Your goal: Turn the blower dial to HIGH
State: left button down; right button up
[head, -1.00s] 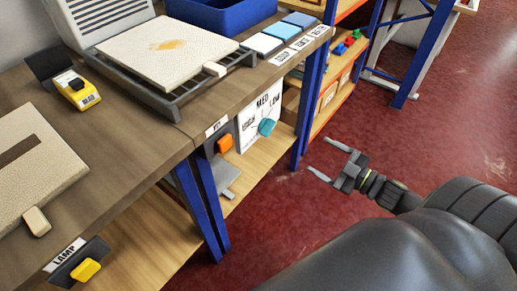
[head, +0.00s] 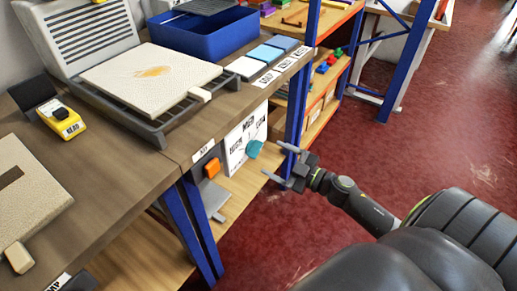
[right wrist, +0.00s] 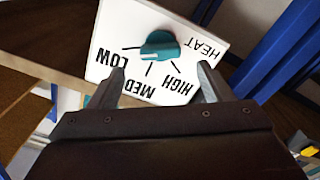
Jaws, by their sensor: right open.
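The blower dial is a teal knob (head: 254,149) on a white panel (head: 235,150) under the bench's front edge. In the right wrist view the knob (right wrist: 159,46) faces me, with LOW, MED, HIGH and HEAT printed on the panel (right wrist: 112,35). A pale mark on the knob points roughly left, toward the LOW side; I cannot tell its exact setting. My right gripper (head: 280,163) is open and empty, a short way right of the knob and apart from it. In the right wrist view its fingers (right wrist: 161,72) stand either side below the knob. My left gripper is not in view.
An orange switch (head: 212,168) sits left of the panel. A blue rack post (head: 296,105) stands behind my right gripper. The bench top (head: 120,160) holds a tilted slab (head: 120,80), a blue bin (head: 205,38) and a yellow device (head: 62,120). Red floor (head: 400,150) is open at right.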

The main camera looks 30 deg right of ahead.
aim_at(259, 151)
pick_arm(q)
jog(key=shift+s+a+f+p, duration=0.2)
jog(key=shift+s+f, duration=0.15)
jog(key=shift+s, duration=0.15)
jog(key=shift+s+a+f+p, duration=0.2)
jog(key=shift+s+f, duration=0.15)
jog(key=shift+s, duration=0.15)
pick_arm(e)
jog(key=x, duration=0.7)
jog(key=shift+s, duration=0.1)
jog(key=shift+c, duration=0.3)
jog(key=c, duration=0.9)
